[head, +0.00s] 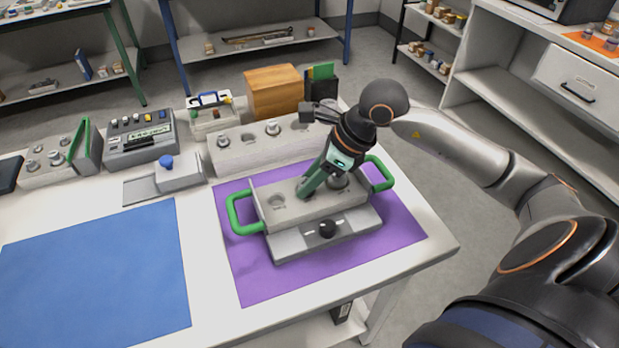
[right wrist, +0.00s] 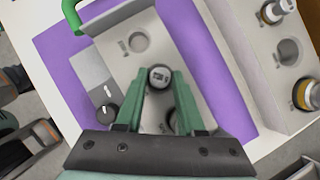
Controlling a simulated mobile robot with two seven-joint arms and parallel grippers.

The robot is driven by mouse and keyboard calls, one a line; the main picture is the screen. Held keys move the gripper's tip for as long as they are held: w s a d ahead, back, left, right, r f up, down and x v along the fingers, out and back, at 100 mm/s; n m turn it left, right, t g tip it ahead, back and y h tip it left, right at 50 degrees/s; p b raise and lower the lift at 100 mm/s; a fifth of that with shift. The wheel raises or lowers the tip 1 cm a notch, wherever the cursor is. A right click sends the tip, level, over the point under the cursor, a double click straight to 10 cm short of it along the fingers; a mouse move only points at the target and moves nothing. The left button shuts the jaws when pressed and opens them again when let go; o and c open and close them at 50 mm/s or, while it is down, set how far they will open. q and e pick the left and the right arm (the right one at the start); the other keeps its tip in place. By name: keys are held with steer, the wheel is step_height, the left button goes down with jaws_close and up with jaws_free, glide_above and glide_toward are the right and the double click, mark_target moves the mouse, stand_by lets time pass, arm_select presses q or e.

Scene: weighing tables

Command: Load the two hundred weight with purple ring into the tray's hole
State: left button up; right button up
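The grey tray (head: 309,207) with green handles stands on the purple mat (head: 400,233). Its left hole (head: 277,201) is empty and shows in the right wrist view (right wrist: 138,42). My right gripper (head: 306,188) points down at the tray's middle. In the right wrist view its green fingertips (right wrist: 163,78) close on the knob of a metal weight (right wrist: 159,75). The weight's lower part and any ring are hidden, so I cannot tell its colour or how deep it sits. My left gripper is out of view.
A grey rack (head: 240,157) with weights and a hole stands behind the tray; one weight has a yellow ring (right wrist: 308,93). A scale with a blue knob (head: 166,161) and a control box (head: 140,140) stand left. The blue mat (head: 100,270) is clear.

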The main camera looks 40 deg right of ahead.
steer(key=o, duration=0.4)
steer(key=shift+c, duration=0.2)
steer(key=shift+r+p, duration=0.3)
steer(key=shift+r, duration=0.05)
steer(key=v, duration=1.1)
steer(key=shift+s+d+r+b, duration=0.2)
steer(key=shift+r+b, duration=0.05)
steer(key=shift+b, duration=0.2)
